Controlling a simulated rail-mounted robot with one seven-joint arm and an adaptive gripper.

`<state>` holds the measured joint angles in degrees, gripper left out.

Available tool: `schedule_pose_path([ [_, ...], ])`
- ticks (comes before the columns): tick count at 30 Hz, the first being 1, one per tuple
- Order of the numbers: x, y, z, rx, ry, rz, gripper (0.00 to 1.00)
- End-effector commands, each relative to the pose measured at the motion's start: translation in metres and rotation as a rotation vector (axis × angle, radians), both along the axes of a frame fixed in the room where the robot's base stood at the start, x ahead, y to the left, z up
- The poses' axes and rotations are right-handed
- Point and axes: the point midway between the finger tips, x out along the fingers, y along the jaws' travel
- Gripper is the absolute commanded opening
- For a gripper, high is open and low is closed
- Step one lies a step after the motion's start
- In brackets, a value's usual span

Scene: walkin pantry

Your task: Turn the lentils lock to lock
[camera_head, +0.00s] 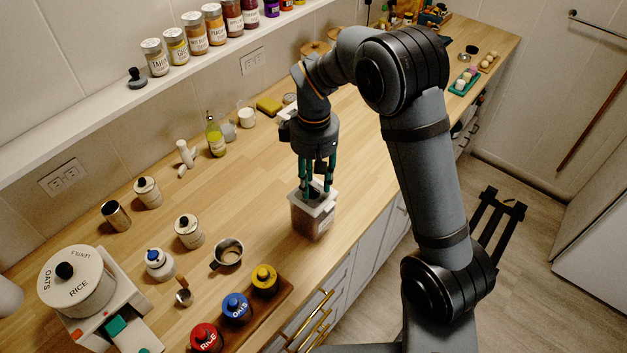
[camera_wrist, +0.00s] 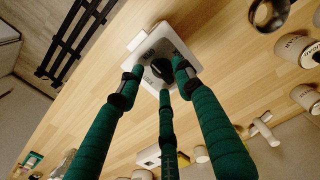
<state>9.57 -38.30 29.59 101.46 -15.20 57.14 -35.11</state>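A see-through canister (camera_head: 311,219) with brownish contents stands upright on the counter near its front edge. Its white square lid (camera_head: 325,206) carries a dark round knob, clear in the wrist view (camera_wrist: 161,69). My gripper (camera_head: 317,188) points straight down over the lid. Its three teal fingers stand spread around the knob, and a small gap seems to show between fingertips and knob in the wrist view (camera_wrist: 160,74). The fingers partly hide the lid in both views.
Red, blue and yellow lidded jars (camera_head: 236,309) sit on a wooden board. A metal cup (camera_head: 228,252) stands left of the canister.

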Motion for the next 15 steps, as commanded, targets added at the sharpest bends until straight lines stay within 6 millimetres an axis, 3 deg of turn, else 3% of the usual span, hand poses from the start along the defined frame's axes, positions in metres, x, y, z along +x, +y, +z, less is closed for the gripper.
schedule_pose_path([
  [11,-0.0003,0.0,-0.0067,0.0,0.0,0.001,0.35],
  [15,-0.0003,0.0,-0.0066,0.0,0.0,0.0,0.27],
])
